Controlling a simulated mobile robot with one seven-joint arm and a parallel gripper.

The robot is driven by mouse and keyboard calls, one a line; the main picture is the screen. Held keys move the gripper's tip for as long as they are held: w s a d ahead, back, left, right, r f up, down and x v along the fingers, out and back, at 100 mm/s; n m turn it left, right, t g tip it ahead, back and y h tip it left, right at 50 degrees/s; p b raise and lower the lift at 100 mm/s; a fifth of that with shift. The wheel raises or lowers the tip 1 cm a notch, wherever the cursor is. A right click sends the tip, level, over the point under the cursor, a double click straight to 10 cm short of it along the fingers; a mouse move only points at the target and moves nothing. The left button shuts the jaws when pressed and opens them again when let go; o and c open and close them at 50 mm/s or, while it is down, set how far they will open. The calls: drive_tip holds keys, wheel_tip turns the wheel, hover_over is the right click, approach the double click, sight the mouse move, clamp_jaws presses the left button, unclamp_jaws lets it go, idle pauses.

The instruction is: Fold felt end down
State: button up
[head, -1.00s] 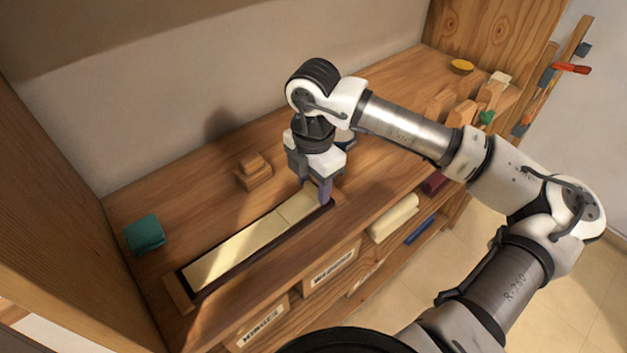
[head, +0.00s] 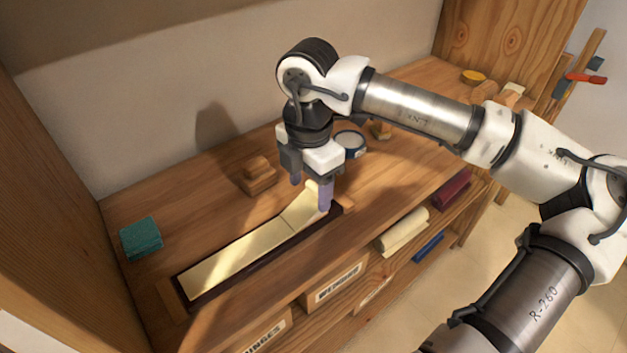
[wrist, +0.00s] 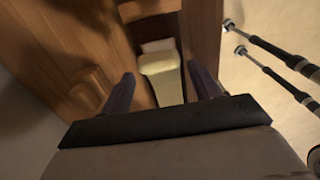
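A long cream felt strip (head: 235,258) lies in a dark, narrow trough (head: 262,262) on the wooden bench. A crease line crosses it toward the right. Its right end (head: 312,190) bends up off the trough, and this end also shows in the wrist view (wrist: 161,82). My gripper (head: 311,195) is over that end, pointing down. Its two fingers are apart, one on each side of the raised felt. In the wrist view my gripper (wrist: 163,90) shows gaps between the felt and both fingers.
A stacked wooden block (head: 257,176) stands behind the strip, and a teal cloth (head: 141,238) lies at the left. A round tin (head: 350,142) sits behind my gripper. The wall closes the back.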

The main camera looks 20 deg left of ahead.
sight(312, 191)
drive_tip(key=shift+o, duration=0.2)
drive_tip(key=shift+w+d, duration=0.15)
drive_tip(key=shift+r, duration=0.1)
drive_tip(key=shift+w+r, duration=0.1)
drive_tip(key=shift+r, duration=0.2)
wheel_tip(312, 191, up, 13)
drive_tip(key=b, duration=0.1)
idle(0.3)
